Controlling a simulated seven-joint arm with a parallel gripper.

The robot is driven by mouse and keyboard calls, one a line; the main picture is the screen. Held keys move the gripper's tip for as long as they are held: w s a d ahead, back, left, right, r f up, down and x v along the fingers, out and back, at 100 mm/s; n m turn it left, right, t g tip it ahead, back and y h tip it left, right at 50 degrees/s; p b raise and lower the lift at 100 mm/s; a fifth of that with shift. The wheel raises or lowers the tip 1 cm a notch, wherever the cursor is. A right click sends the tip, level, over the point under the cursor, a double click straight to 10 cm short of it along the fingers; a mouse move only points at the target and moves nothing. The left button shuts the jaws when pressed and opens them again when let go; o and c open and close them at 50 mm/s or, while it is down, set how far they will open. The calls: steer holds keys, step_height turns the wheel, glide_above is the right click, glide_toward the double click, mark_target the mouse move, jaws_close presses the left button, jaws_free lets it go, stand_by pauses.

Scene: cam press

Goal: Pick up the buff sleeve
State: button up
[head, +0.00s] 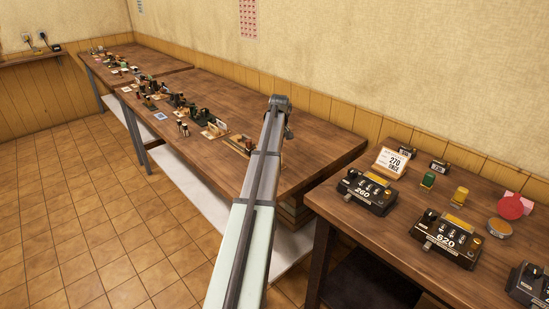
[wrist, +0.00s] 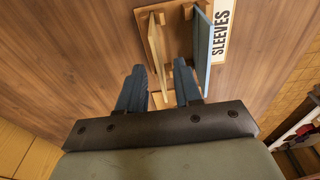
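In the wrist view, the buff sleeve (wrist: 157,48) is a thin tan panel standing on edge in a wooden rack (wrist: 146,20). A blue sleeve (wrist: 203,50) stands to its right, beside a white label reading "SLEEVES" (wrist: 220,36). My gripper (wrist: 159,72) is open, with its two dark blue fingers apart. The near end of the buff sleeve shows in the gap between the fingers. I see no contact, and the depth between fingers and sleeve is hard to judge. In the head view my arm reaches over the middle table, and its gripper is not clearly seen.
The middle table (head: 315,150) holds several small items along its left part; its right part is mostly bare. The right table (head: 400,225) carries black devices marked 260 (head: 366,192) and 620 (head: 447,238), a 270 card (head: 393,162), and green and yellow cylinders. A wall runs behind.

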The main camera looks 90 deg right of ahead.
steer(key=shift+w+d+f, duration=0.1)
steer(key=shift+f, duration=1.75)
steer(key=shift+f, duration=0.2)
jaws_close()
